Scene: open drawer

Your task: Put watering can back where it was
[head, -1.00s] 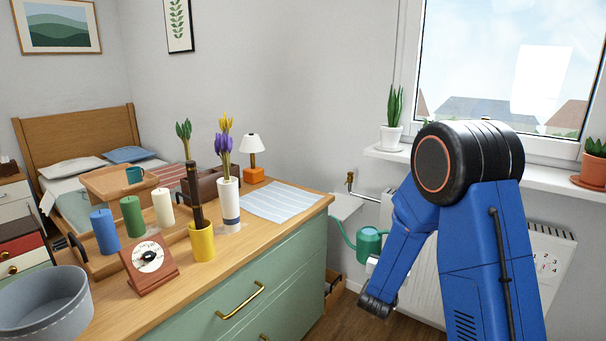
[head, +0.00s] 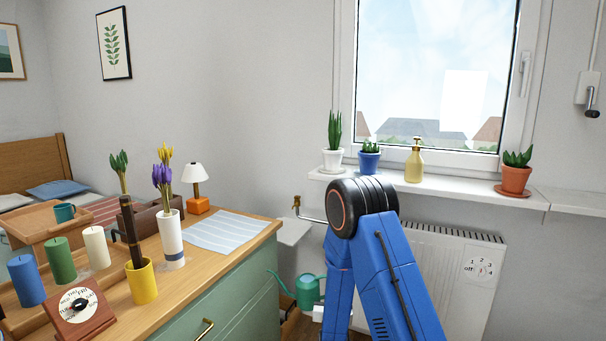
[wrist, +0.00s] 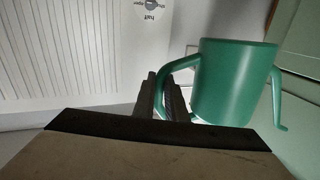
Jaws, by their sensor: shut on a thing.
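The green watering can (head: 307,291) hangs low between the green cabinet and the radiator in the head view, partly hidden by my blue arm. Its spout points up to the left. In the wrist view the can (wrist: 234,82) appears upright, with its handle loop at the left and the thin spout at the right. My gripper (wrist: 166,98) is shut on the handle loop. In the head view my gripper is mostly hidden by the arm.
The windowsill (head: 440,190) holds a white-potted plant (head: 334,143), a blue-potted plant (head: 369,158), a yellow spray bottle (head: 414,163) and a terracotta-potted plant (head: 516,172). Bare sill shows between bottle and terracotta pot. The radiator (head: 455,275) stands below. The cabinet (head: 235,285) is at left.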

